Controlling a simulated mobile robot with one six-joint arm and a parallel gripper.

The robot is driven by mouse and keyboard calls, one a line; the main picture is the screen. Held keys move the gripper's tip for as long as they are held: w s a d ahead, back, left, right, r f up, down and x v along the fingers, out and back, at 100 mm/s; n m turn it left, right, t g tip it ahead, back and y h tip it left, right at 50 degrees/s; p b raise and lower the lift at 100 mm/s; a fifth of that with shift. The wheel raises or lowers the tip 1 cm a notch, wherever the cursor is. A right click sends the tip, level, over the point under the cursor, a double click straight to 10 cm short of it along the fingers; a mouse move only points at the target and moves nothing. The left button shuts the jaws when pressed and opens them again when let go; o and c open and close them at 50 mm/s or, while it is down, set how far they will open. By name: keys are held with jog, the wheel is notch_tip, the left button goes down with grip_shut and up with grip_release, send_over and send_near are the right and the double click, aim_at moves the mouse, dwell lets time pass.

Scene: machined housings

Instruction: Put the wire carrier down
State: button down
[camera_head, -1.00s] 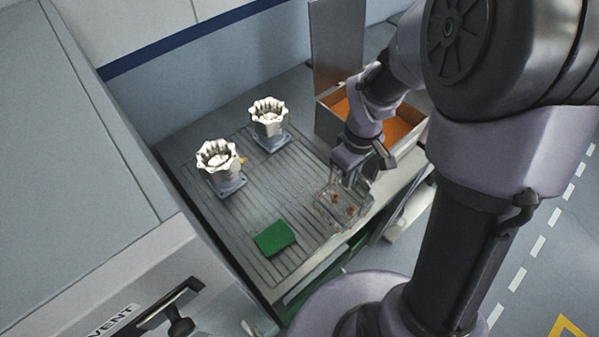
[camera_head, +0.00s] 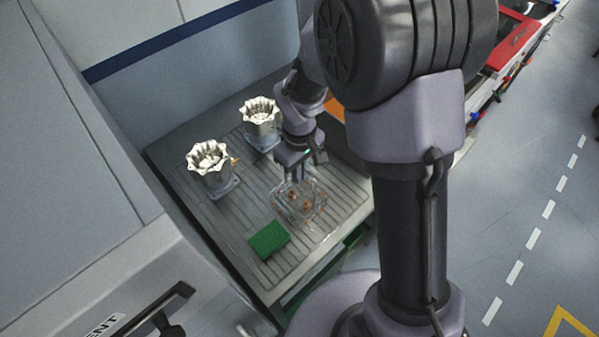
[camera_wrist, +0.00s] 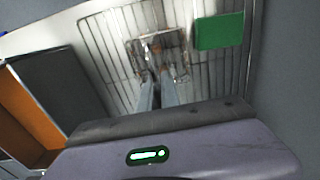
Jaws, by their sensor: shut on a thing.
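The wire carrier (camera_head: 311,207) is a see-through wire basket with small brown pieces inside. In the head view it is at the right part of the grooved bench top (camera_head: 335,196), just right of the green pad. My gripper (camera_head: 297,178) is above it and shut on it. In the wrist view the carrier (camera_wrist: 174,45) is at the tips of my gripper's two fingers (camera_wrist: 156,80). I cannot tell whether its base touches the bench top.
A green pad (camera_head: 269,239) lies near the front edge of the bench. Two machined housings (camera_head: 209,160) (camera_head: 260,117) stand at the back left. An orange-lined box (camera_wrist: 38,150) is beside the bench top. Bare grooved bench lies between the housings and the carrier.

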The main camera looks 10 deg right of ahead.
jog(key=c, duration=2)
grip_release()
jog(key=shift+f, duration=0.15)
jog(key=o, duration=0.4)
notch_tip(320, 180, up, 15)
jog(key=m+p, duration=0.1)
jog(key=p, duration=0.2)
jog(key=s+d+r+m+t, duration=0.1)
jog(key=s+r+m+t, duration=0.1)
jog(key=s, duration=0.3)
jog(key=s+d+r+m+t+y, duration=0.1)
jog(key=s+r+m+t, duration=0.1)
jog(key=s+r+m, duration=0.2)
jog(key=s+r+m+t+y, duration=0.1)
jog(key=s+r+m, duration=0.3)
jog(key=s, duration=0.4)
jog(key=shift+s+d+r+t, duration=0.1)
jog(key=shift+d+r+t, duration=0.3)
jog(key=shift+r, duration=0.15)
